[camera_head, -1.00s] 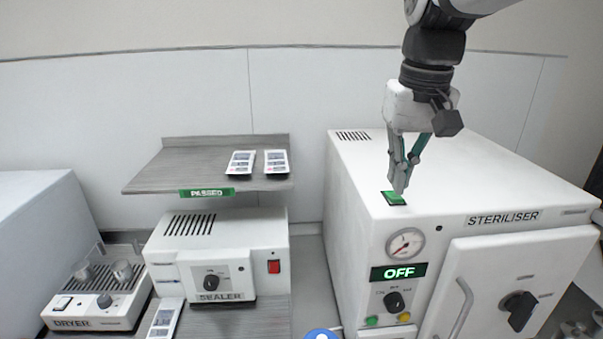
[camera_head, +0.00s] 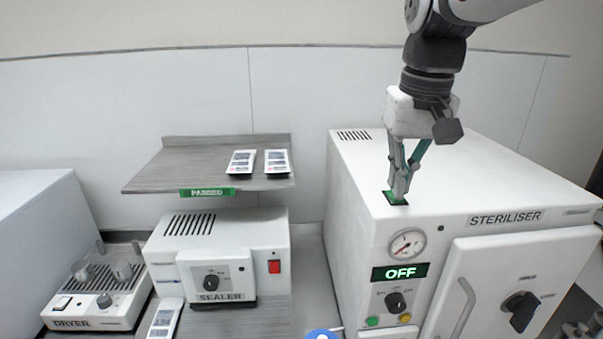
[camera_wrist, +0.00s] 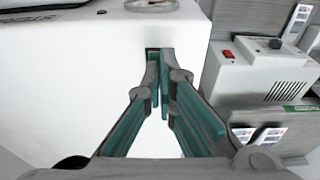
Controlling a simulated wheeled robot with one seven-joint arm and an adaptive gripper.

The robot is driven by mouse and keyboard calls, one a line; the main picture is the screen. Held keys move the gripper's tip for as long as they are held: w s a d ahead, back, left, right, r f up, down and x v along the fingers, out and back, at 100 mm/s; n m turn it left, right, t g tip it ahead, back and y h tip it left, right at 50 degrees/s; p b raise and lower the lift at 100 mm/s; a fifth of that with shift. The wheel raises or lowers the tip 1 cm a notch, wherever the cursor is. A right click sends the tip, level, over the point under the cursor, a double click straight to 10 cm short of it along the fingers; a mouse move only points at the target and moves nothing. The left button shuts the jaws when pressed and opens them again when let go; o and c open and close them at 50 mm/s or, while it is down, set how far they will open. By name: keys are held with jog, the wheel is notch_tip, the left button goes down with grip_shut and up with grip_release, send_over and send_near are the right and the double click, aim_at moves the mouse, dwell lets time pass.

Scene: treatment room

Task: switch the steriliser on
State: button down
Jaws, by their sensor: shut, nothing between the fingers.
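The steriliser (camera_head: 480,190) is a large white box at the right of the head view, its front display (camera_head: 400,272) reading OFF. A green rocker switch (camera_head: 391,197) in a dark frame sits on its top near the front left edge. My gripper (camera_head: 400,198) is shut and empty, pointing down with its fingertips at the switch and covering part of it. In the wrist view the fingertips (camera_wrist: 160,112) reach the green switch (camera_wrist: 153,56), which shows just past them. I cannot tell whether they touch it.
The steriliser's front has a gauge (camera_head: 405,244), a knob (camera_head: 396,303) and a door handle (camera_head: 463,310). To the left are a sealer (camera_head: 225,235), a shelf (camera_head: 150,180) with two pouches, and a dryer (camera_head: 95,315). The steriliser's top is otherwise clear.

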jog(key=shift+f, duration=0.5)
jog(key=shift+r, duration=0.1)
jog(key=shift+r+p, duration=1.75)
jog(key=shift+r, duration=1.7)
